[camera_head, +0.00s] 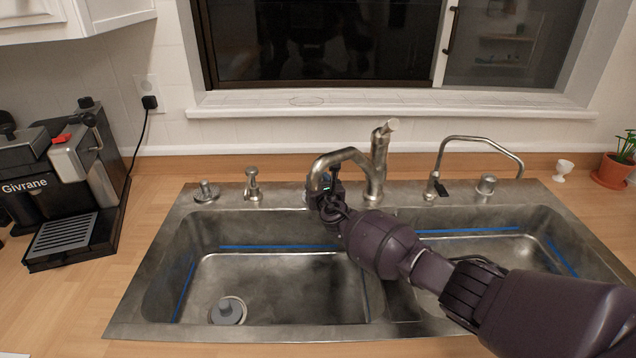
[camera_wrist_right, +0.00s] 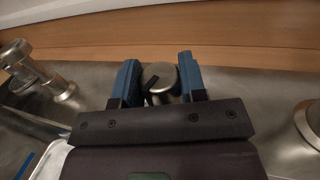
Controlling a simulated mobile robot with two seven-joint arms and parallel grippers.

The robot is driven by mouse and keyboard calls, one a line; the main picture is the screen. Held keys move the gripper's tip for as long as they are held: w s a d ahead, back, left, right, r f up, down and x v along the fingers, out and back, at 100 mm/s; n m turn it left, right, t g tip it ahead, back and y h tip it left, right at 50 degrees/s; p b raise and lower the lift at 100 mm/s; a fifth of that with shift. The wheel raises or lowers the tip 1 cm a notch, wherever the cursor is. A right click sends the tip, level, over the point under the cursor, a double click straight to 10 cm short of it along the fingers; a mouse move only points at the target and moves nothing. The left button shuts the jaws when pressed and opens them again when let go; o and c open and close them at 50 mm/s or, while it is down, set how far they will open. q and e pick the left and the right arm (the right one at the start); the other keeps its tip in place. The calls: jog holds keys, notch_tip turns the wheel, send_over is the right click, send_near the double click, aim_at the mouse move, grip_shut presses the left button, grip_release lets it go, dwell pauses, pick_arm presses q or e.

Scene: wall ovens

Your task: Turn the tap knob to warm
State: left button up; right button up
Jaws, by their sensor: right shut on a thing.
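The tap knob (camera_wrist_right: 161,77) is a short round metal cylinder with a dark mark on its top, on the back rim of the sink. In the right wrist view it stands between the two blue fingers of my right gripper (camera_wrist_right: 160,82), which is shut on it. In the head view my right gripper (camera_head: 327,187) is at the back rim, beside the metal tap (camera_head: 376,165), and it hides the knob. The tap's spout curves over the gripper. My left gripper is not in view.
A double-bowl metal sink (camera_head: 140,300) lies below my right arm. A soap dispenser (camera_head: 253,184) stands left of the gripper, and a thin second tap (camera_head: 440,165) stands right. A coffee machine (camera_head: 60,185) is at far left, and a potted plant (camera_head: 612,172) at far right.

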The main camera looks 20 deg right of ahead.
jog(key=o, duration=0.9)
jog(key=shift+s, duration=0.15)
jog(key=shift+s, duration=0.25)
jog(key=shift+s+a+p, duration=0.1)
jog(key=shift+s+p, duration=1.5)
jog(key=shift+s, duration=3.45)
